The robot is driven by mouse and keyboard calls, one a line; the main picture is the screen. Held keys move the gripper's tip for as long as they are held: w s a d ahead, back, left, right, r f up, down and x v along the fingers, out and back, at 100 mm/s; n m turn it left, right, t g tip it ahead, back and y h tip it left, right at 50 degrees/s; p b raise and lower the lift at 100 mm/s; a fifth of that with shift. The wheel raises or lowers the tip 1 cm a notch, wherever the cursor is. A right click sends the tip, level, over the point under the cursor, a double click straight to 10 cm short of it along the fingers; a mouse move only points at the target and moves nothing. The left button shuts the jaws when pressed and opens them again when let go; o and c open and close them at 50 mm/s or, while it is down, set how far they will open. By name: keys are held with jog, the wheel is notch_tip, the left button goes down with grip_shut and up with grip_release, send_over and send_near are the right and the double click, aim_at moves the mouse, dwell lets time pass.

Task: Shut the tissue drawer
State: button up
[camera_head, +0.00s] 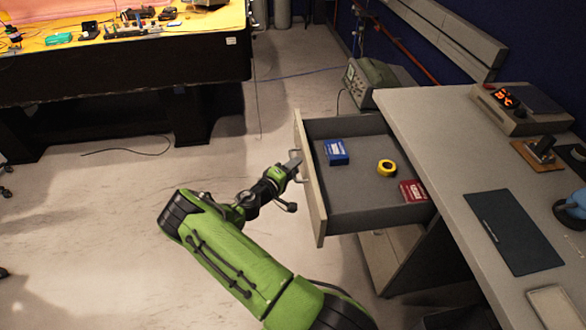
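The drawer (310,185) is pulled well out from the left side of the grey desk. Inside it lie a blue box (336,152), a yellow tape roll (387,168) and a red box (413,191). I cannot make out which of these, if any, is tissue. My gripper (294,168) is at the outer face of the drawer front, close to its handle (299,168). Whether the fingers touch or hold the handle is too small to tell. My green arm reaches up to it from the bottom of the view.
The desk top (440,130) carries a device with a red display (510,100), a dark mat (514,232) and a blue headset (572,208). An oscilloscope (362,80) stands behind the drawer. A cluttered workbench (120,60) is at upper left. The floor (100,220) left of the drawer is mostly clear.

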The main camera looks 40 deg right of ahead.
grip_shut()
dwell(0.3)
jog(key=s+d, duration=0.4)
jog(key=d, duration=0.3)
jog(key=s+d, duration=0.5)
jog(key=d, duration=0.2)
jog(key=s+d+b, duration=0.1)
jog(key=s+d, duration=0.4)
jog(key=d, duration=0.1)
jog(key=shift+s+d+f, duration=0.1)
jog(key=shift+s+d, duration=0.1)
jog(key=shift+d, duration=0.2)
grip_release()
jog(key=v, duration=1.5)
jog(key=shift+a, duration=0.35)
